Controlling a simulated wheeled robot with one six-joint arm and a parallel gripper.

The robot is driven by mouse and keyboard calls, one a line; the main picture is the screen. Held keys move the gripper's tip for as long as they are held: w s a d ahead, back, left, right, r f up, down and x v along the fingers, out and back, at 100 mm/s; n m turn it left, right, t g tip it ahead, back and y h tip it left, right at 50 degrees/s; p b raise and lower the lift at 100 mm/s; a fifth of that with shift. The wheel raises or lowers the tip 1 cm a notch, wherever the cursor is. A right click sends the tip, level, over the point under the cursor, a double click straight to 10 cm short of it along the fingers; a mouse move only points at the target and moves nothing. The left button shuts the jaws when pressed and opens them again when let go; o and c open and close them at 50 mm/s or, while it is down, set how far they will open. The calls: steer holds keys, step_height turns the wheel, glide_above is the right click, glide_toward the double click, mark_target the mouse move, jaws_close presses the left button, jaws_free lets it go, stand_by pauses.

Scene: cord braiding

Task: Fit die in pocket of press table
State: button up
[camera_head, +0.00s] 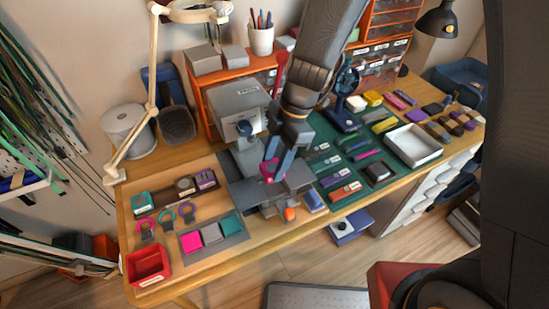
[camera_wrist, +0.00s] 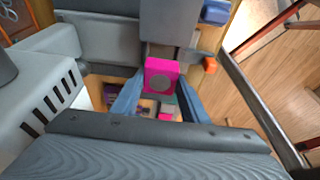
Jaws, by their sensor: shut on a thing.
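My gripper (camera_head: 277,160) is shut on a magenta die (camera_head: 267,171) at the front of the grey press (camera_head: 240,102), by the press table (camera_head: 292,184). The pocket cannot be made out clearly. I cannot tell whether the die touches the table.
An orange knob (camera_head: 290,214) sits at the press front. A grey tray (camera_head: 222,242) at the left holds magenta, grey and teal blocks. A red bin (camera_head: 148,265) stands at the front left corner. A green mat (camera_head: 345,205) with tools and a white tray (camera_head: 413,146) lies right.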

steer(key=shift+f+b, duration=0.6)
steer(key=shift+f, duration=1)
step_height(320, 180, down, 3)
steer(key=b, duration=0.3)
steer(key=shift+r, duration=0.1)
steer(key=o, duration=1.2)
steer(key=shift+o, duration=0.5)
steer(key=shift+o, duration=1.3)
